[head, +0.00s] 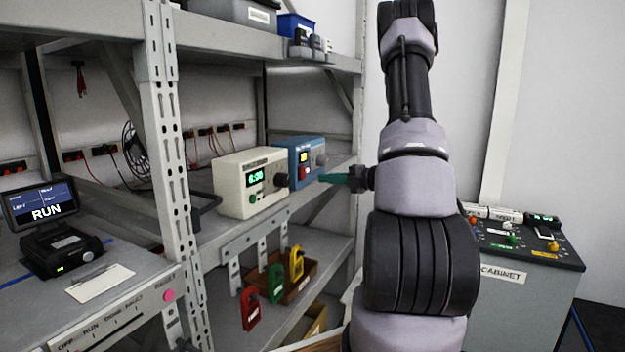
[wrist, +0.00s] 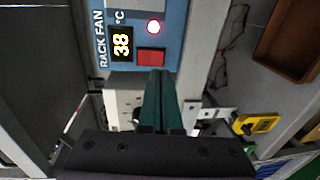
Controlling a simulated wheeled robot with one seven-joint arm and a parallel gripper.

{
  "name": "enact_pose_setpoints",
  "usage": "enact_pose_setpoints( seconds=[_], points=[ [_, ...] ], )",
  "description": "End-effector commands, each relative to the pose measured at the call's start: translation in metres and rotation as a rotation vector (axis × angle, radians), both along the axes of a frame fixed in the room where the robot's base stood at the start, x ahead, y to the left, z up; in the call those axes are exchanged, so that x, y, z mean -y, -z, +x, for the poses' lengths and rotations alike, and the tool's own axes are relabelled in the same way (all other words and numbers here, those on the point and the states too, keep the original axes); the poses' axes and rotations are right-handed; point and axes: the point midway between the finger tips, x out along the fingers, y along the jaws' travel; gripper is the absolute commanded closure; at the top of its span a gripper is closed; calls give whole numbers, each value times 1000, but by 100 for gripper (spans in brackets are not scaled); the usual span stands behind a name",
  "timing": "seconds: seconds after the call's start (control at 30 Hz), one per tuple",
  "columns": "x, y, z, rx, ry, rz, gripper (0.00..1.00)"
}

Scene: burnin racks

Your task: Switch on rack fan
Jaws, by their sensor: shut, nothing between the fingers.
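The rack fan unit is a blue box (head: 311,147) on the middle shelf, right of a cream box. In the wrist view the fingertips (wrist: 156,76) lie at the switch's lower edge. I cannot tell whether they touch it.
The cream box (head: 234,190) with a green display and dark knob stands close beside the fan unit. Red, green and yellow lockout tags (head: 276,283) hang below the shelf. A rack post (head: 165,130) stands left; a grey cabinet (head: 535,285) stands right.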

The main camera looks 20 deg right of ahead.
Motion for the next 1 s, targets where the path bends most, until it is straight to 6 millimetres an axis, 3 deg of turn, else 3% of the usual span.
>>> enact_pose_setpoints(
  seconds=[0.3,1.0],
  points=[
    [-29,5,36,1,-1,-1,100],
    [-35,8,44,1,1,1,100]
  ],
)
